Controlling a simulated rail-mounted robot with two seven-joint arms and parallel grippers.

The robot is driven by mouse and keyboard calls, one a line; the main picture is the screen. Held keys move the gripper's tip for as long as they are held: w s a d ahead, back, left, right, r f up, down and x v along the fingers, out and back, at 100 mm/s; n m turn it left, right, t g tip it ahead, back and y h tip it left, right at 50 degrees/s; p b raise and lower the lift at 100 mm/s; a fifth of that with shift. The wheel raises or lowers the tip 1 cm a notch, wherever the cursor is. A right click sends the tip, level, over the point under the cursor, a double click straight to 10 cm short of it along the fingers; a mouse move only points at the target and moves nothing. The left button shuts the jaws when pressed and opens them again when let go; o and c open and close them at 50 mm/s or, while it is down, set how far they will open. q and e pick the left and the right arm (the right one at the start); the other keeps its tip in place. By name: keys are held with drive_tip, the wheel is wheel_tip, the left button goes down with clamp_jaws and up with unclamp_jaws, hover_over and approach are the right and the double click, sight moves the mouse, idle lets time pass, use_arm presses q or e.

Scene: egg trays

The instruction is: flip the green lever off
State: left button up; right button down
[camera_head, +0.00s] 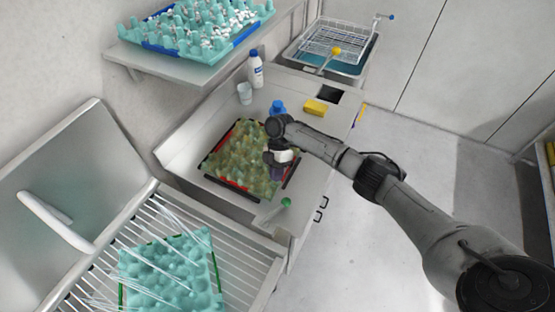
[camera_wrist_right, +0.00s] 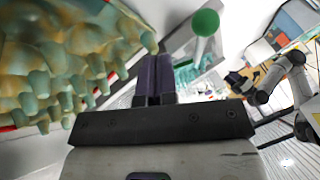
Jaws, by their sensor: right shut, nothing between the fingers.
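The green lever is a short stem with a round green knob (camera_head: 286,203) at the front edge of the counter, near the corner of the tray station. In the right wrist view its green knob (camera_wrist_right: 205,22) is up and to the right of my fingers, on a pale stem. My right gripper (camera_head: 277,174) is shut and empty over the near right side of the filled egg tray, just behind the lever. Its dark fingers (camera_wrist_right: 155,78) are together and apart from the lever. A grey arm in the right wrist view looks like my left one; its gripper (camera_wrist_right: 240,82) is too small to read.
A mottled egg tray (camera_head: 240,160) sits in a dark-and-red frame beside the lever. A teal tray (camera_head: 172,272) lies on the wire rack at lower left. A yellow sponge (camera_head: 316,107) and white bottle (camera_head: 255,69) stand behind. Open floor lies to the right.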

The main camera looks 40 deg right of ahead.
drive_tip(key=s+f, duration=0.1)
drive_tip(key=s+a+p, duration=0.1)
drive_tip(key=shift+s+a+f, duration=0.15)
drive_tip(key=shift+s+f, duration=0.2)
drive_tip(key=shift+f, duration=0.05)
drive_tip(key=shift+s+a+f+p, duration=0.15)
drive_tip(key=shift+s+p, duration=0.15)
drive_tip(key=shift+s, duration=0.15)
drive_tip(key=shift+s+f+p, duration=0.15)
drive_tip(key=shift+s+p, duration=0.1)
drive_tip(key=shift+s, duration=0.2)
drive_tip(key=shift+s, duration=0.1)
